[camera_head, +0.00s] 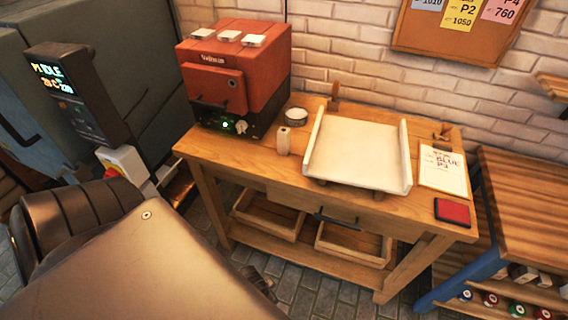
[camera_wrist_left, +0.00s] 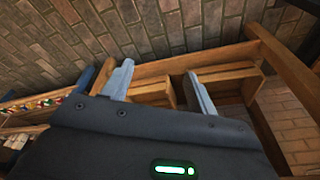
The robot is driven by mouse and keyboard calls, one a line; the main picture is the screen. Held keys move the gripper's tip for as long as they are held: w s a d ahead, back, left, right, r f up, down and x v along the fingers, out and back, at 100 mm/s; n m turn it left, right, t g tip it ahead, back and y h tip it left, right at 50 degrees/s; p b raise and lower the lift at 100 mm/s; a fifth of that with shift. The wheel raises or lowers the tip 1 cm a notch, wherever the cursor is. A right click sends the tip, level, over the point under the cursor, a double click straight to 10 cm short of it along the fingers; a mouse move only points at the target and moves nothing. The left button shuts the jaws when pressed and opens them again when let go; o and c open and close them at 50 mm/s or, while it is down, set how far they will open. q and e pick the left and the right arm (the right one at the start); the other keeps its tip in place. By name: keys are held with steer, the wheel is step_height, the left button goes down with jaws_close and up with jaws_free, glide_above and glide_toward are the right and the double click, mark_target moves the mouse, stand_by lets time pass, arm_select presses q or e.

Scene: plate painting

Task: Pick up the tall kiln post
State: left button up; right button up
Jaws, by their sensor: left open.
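A small pale upright post (camera_head: 283,140), which looks like the kiln post, stands on the wooden workbench (camera_head: 262,163) in the head view. It is in front of a small round tin and left of a white tray. My left gripper (camera_wrist_left: 160,85) is open and empty in the left wrist view, its two grey fingers spread apart. Beyond the fingers are wooden bench parts and the brick floor; the post does not show there. In the head view my left arm fills the lower left. My right gripper is in neither view.
A red kiln (camera_head: 238,75) stands at the bench's back left. The round tin (camera_head: 295,115) is near it. The white tray (camera_head: 358,150) covers the middle. A paper card (camera_head: 443,170) and red pad (camera_head: 452,212) lie at right. Open trays (camera_head: 268,218) sit on the lower shelf.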

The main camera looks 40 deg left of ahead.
mark_target(282, 134)
arm_select(q)
steer(key=w+a+r+t, duration=0.1)
steer(key=w+r, duration=0.2)
steer(key=r, duration=0.5)
steer(key=w+a+r+t, duration=0.1)
steer(key=w+r+t, duration=0.1)
steer(key=r, duration=0.6)
steer(key=shift+w+a+r+n+t+y+p, duration=0.2)
steer(key=shift+w+a+r+n+t+y, duration=1.3)
steer(key=shift+w+a+r, duration=1.75)
steer(key=shift+w+a+r+n+t+y+p, duration=0.25)
steer(key=shift+w+a+r+n+t+y, duration=0.4)
steer(key=shift+w+a+r+t, duration=2.6)
steer(key=shift+w+a+r+n+t+y+p, duration=0.2)
steer(key=shift+w+a+r+n+t+y, duration=1.3)
steer(key=shift+w, duration=2.95)
steer(key=shift+w+a+r+m+g+h, duration=0.15)
steer(key=shift+a+r+m+g+h, duration=0.25)
steer(key=shift+a+m+g, duration=0.2)
steer(key=p+x, duration=0.2)
steer(key=x, duration=0.3)
steer(key=shift+d, duration=0.2)
steer(key=shift+r, duration=0.1)
steer(key=shift+c, duration=0.5)
